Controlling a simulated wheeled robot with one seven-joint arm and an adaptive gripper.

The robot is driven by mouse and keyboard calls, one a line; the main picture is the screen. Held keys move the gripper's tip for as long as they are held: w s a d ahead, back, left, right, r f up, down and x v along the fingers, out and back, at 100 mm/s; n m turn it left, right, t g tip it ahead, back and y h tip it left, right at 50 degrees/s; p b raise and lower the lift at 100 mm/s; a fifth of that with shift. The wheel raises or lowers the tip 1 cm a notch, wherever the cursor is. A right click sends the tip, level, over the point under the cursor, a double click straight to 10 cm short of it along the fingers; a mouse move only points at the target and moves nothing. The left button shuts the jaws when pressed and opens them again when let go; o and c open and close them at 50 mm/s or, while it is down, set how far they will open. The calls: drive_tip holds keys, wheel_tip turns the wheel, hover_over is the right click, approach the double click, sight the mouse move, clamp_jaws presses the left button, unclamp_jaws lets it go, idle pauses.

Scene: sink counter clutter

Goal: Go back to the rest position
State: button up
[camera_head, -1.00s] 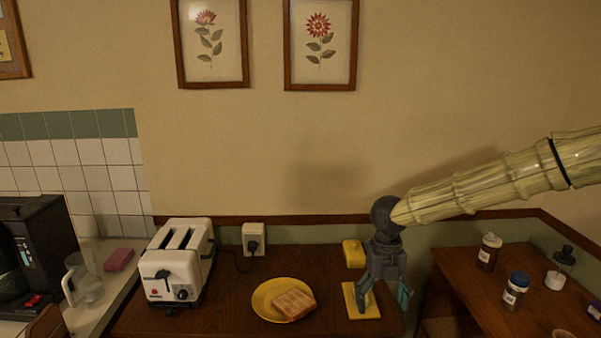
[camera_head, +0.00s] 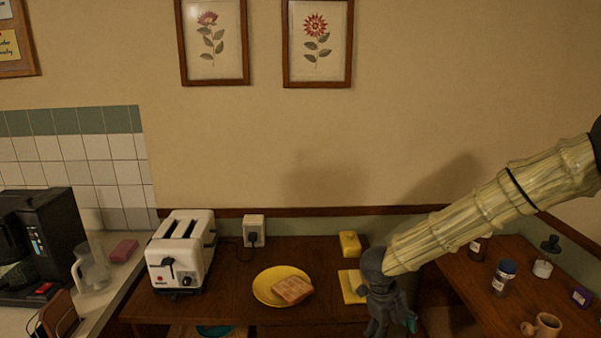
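My gripper (camera_head: 388,330) is at the lower right of the head view, in front of the wooden counter's right end. It hangs pointing down, and its fingertips run to the bottom edge of the picture. I cannot tell whether it is open or shut, and I see nothing held in it. My arm reaches in from the right edge and hides part of the side table. A yellow square (camera_head: 352,287) lies on the counter just left of and behind the gripper, partly covered by it.
A yellow plate (camera_head: 262,289) with toast (camera_head: 292,290) lies on the counter. A white toaster (camera_head: 181,251) stands to its left, and a yellow block (camera_head: 350,243) lies by the wall. A blue-capped jar (camera_head: 503,278) and a brown mug (camera_head: 543,325) stand on the right table.

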drive_tip(key=s+d+f+n+t+h, duration=0.1)
drive_tip(key=s+f+n+t, duration=0.1)
drive_tip(key=s+f+n, duration=0.55)
drive_tip(key=s+d+f+n+t, duration=0.15)
drive_tip(key=s+f+n, duration=0.25)
drive_tip(key=f+n, duration=0.6)
drive_tip(key=s+a+f+n+g+y, duration=0.1)
drive_tip(key=s+f+n, duration=0.2)
drive_tip(key=s, duration=0.5)
drive_tip(key=s+a+f+n+g+y, duration=0.1)
drive_tip(key=s+f+n, duration=0.2)
drive_tip(key=s+n, duration=0.2)
drive_tip(key=s+a+f+n+g+y+b, duration=0.1)
drive_tip(key=s+n, duration=0.4)
drive_tip(key=s, duration=0.6)
wheel_tip(320, 180, down, 3)
drive_tip(key=shift+r+y, duration=0.1)
drive_tip(key=shift+y, duration=0.4)
